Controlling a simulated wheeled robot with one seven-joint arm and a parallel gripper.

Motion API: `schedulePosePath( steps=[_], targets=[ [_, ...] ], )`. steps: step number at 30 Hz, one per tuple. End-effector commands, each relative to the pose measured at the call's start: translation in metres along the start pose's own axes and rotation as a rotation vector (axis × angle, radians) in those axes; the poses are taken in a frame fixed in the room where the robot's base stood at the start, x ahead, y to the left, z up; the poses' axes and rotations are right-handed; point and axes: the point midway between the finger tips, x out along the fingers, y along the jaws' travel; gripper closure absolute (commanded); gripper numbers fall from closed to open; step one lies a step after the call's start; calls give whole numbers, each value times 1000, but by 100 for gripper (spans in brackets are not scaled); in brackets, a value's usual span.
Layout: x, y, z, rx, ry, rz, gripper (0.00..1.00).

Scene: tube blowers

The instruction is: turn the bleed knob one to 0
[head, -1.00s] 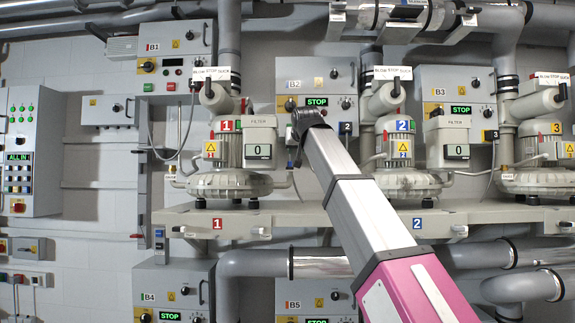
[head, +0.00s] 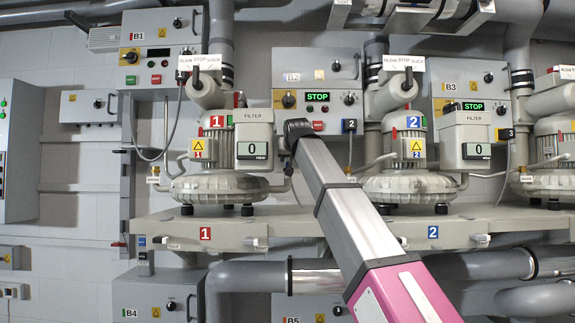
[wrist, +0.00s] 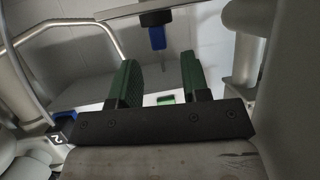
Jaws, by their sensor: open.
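Blower 1 (head: 222,188) stands on the long shelf, with a red 1 label on it. A small knob-like fitting (head: 154,170) sits at its left side above a small white tag (head: 153,180); I cannot read the tag or any setting, so I cannot confirm it as bleed knob one. In the head view the dark end of my arm (head: 298,130) is right of the filter box (head: 254,140), which shows 0. In the wrist view my gripper (wrist: 160,85) has its two green fingers apart. Nothing is seen held between them.
Blower 2 (head: 405,185) stands to the right on the same shelf (head: 340,228). Panel B2 (head: 317,88) is on the wall behind my arm end. Pipes run above and below.

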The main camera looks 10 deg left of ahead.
Motion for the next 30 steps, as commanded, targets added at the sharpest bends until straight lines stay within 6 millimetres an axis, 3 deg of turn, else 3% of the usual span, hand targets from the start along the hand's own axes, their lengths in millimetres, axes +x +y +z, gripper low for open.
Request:
schedulePosePath(
  steps=[3, 9, 23, 27, 30],
  targets=[
    [23, 0, -2, 0, 0, 0, 57],
    [48, 0, -2, 0, 1, -1, 57],
    [57, 0, 0, 1, 1, -1, 57],
    [57, 0, 0, 0, 0, -1, 100],
    [57, 0, 1, 1, -2, 0, 100]
  ],
)
